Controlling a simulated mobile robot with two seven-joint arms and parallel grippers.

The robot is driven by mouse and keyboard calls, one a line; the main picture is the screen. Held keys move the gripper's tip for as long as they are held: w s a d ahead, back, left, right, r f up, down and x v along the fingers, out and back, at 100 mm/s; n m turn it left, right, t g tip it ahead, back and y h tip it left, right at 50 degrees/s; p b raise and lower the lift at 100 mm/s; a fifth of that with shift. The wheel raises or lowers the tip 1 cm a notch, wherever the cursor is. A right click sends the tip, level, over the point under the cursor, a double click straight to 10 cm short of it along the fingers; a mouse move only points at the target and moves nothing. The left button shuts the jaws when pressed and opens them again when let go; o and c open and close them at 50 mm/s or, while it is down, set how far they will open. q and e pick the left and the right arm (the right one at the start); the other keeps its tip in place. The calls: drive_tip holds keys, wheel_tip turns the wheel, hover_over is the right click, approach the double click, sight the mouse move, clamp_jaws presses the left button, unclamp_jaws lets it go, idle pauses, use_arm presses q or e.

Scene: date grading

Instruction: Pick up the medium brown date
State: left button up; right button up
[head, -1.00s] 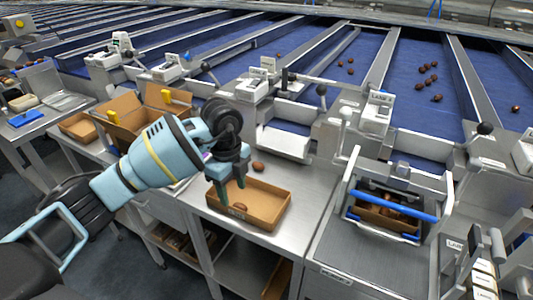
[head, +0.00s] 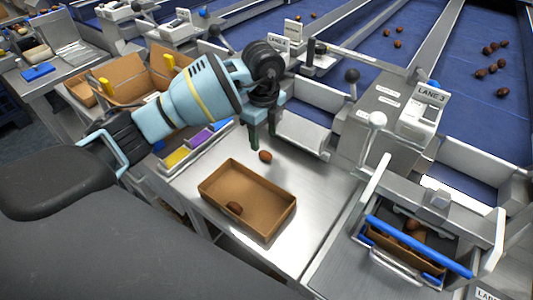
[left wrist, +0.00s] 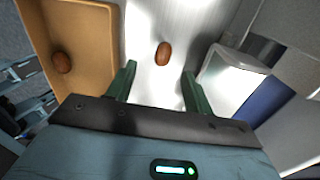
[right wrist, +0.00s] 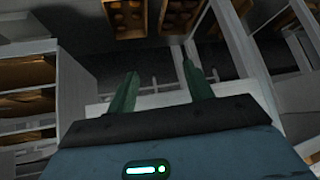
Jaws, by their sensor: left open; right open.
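A medium brown date (head: 265,156) lies on the bare steel table, just beyond the cardboard tray (head: 222,221). Another brown date (head: 235,208) lies inside that tray. My left gripper (head: 262,141) is open and points down close to the date on the table. In the left wrist view that date (left wrist: 163,53) shows ahead of the gap between the open fingers (left wrist: 158,86), touching neither. The tray date (left wrist: 62,63) is off to the left there. My right gripper (right wrist: 159,84) is open and empty in its wrist view, and the head view does not show it.
A bin with a blue bar (head: 417,246) stands at the right with dates inside. Cardboard boxes (head: 131,80) and a tray of coloured strips (head: 195,142) are at left. Blue lanes (head: 462,70) with several dates lie behind. My right wrist view shows shelves (right wrist: 55,85).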

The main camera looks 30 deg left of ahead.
sight(264, 151)
use_arm(q)
drive_tip(key=shift+w+a+f, duration=0.1)
drive_tip(key=shift+w+f, duration=0.05)
drive_tip(key=shift+f, duration=1.6)
drive_tip(key=shift+w+a+f, duration=0.1)
drive_tip(key=shift+w+f, duration=0.05)
drive_tip(key=shift+f, duration=1.55)
drive_tip(key=shift+c, duration=0.3)
drive_tip(key=c, duration=0.7)
